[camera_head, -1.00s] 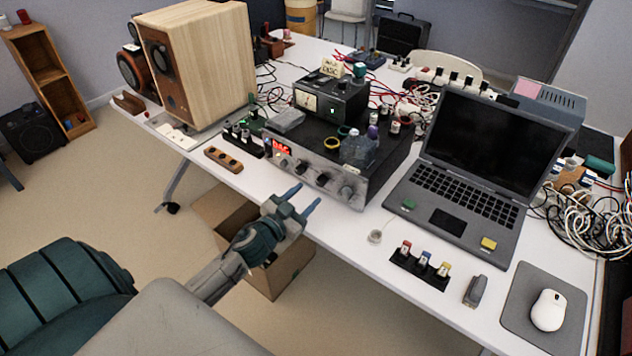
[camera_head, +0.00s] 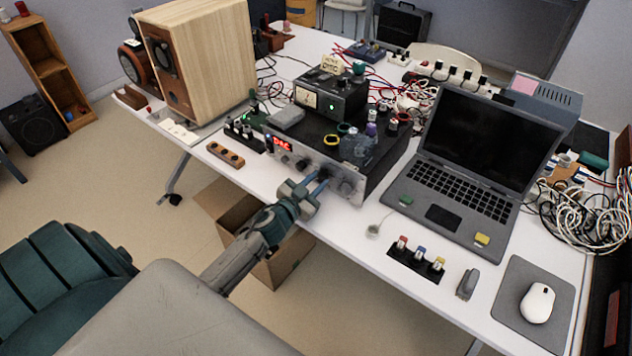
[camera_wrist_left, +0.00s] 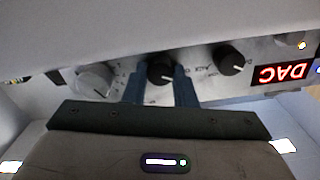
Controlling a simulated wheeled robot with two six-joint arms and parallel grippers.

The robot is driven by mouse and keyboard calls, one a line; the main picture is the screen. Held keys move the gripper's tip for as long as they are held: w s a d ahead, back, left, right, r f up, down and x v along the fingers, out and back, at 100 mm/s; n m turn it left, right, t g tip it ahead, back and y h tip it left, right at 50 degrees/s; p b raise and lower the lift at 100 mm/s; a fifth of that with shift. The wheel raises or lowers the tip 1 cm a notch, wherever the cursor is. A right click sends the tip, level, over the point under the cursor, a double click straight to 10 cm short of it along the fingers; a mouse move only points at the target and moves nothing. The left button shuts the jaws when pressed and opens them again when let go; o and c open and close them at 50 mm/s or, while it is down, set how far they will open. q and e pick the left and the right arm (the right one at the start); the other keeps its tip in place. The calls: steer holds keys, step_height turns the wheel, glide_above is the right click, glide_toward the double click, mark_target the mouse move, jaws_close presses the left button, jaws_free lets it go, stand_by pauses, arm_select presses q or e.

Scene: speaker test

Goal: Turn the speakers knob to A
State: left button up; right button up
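The black amplifier (camera_head: 372,172) with a silver front and a red "DAC" display stands at the table's front edge. My left gripper (camera_head: 319,183) is at its front panel, fingers spread to either side of a dark knob (camera_wrist_left: 160,72), third from the display side. In the left wrist view, the left gripper (camera_wrist_left: 160,84) has one finger on each side of this knob; whether they touch it is unclear. A second dark knob (camera_wrist_left: 229,60) and a larger silver knob (camera_wrist_left: 95,80) flank it. The speakers label and A mark are not readable. My right gripper is not in view.
A laptop (camera_head: 447,215) is right of the amplifier, with a small switch block (camera_head: 414,262), stapler (camera_head: 467,284) and mouse (camera_head: 537,302) in front. A wooden speaker (camera_head: 212,55) stands at left. A cardboard box (camera_head: 283,264) is below the table edge.

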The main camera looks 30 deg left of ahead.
arm_select(q)
steer(key=c, duration=0.4)
steer(key=m, duration=0.3)
steer(key=shift+m, duration=2.5)
steer(key=o, duration=1)
